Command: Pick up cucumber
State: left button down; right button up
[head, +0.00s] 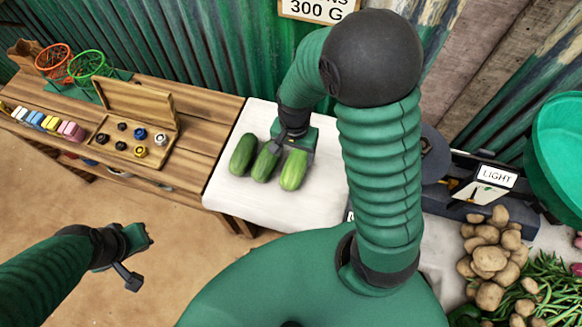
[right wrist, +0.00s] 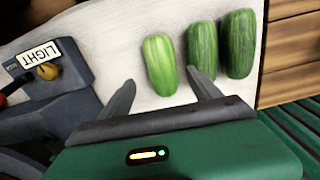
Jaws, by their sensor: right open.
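Three cucumbers lie side by side on a white board. In the head view they are a dark green left one (head: 242,155), a middle one (head: 265,162) and a paler right one (head: 293,171). My right gripper (head: 291,153) is open over their far ends, partly hiding the middle and pale ones. In the right wrist view its fingertips (right wrist: 157,80) stand apart, the pale cucumber (right wrist: 160,62) ahead between them; contact is not visible. The middle (right wrist: 202,50) and dark (right wrist: 238,45) ones lie beyond one finger.
A wooden weight box (head: 130,125) sits on the bench (head: 200,112) at left, near wire baskets (head: 90,66) and coloured blocks (head: 50,122). A balance labelled LIGHT (head: 490,178) and potatoes (head: 488,260) stand at right. The white board (head: 228,191) is clear in front of the cucumbers.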

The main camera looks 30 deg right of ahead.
aim_at(295, 164)
jog(key=f, duration=0.4)
jog(key=shift+w+f+b, duration=0.25)
jog(key=shift+f+b, duration=0.05)
jog(key=shift+f, duration=0.05)
jog(key=f, duration=0.2)
jog(key=d+f, duration=0.1)
jog(key=f, duration=0.3)
jog(key=shift+w+d+b, duration=0.25)
jog(key=shift+d+b, duration=0.1)
jog(key=shift+w+a+f, duration=0.1)
jog(key=shift+a+f, duration=0.05)
jog(key=shift+f, duration=0.1)
jog(key=shift+a, duration=0.25)
jog(key=shift+r, duration=0.1)
jog(key=shift+c, duration=0.9)
jog(key=shift+d, duration=0.2)
jog(key=c, duration=0.7)
pick_arm(q)
jog(key=shift+d+x, duration=0.2)
jog(key=shift+x, duration=0.75)
pick_arm(e)
jog(key=c, duration=0.5)
